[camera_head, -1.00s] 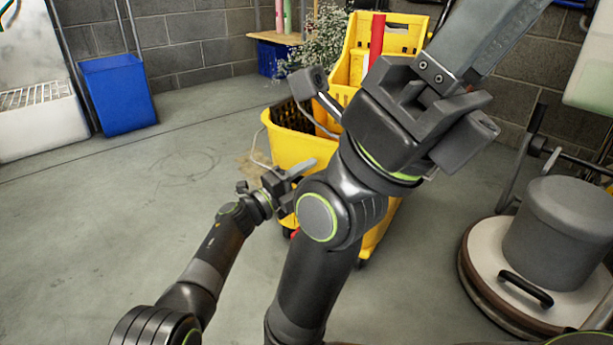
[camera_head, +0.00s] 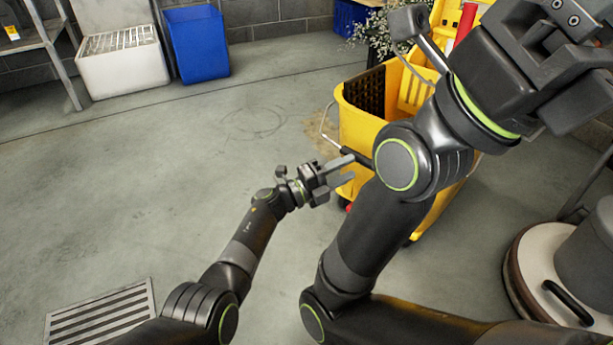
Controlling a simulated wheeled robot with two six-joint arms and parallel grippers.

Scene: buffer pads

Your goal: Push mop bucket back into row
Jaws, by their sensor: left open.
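The yellow mop bucket (camera_head: 362,124) stands upright on the floor right of centre, with a dark mesh inside and a wire handle on its left. A red handle (camera_head: 465,22) shows at its upper part. My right arm hides much of its front and right side. My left gripper (camera_head: 348,172) is open, its fingers pointing right at the bucket's lower left side; I cannot tell whether they touch it. My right gripper (camera_head: 570,55) is large and close at the upper right, partly cut off; its jaws cannot be made out.
A round floor machine (camera_head: 530,262) stands at the right edge. A blue bin (camera_head: 197,45) and a white ice-bin-like unit (camera_head: 122,62) stand at the back left. A floor grate (camera_head: 100,318) lies at the lower left. A leafy plant (camera_head: 372,35) is behind the bucket. The left floor is clear.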

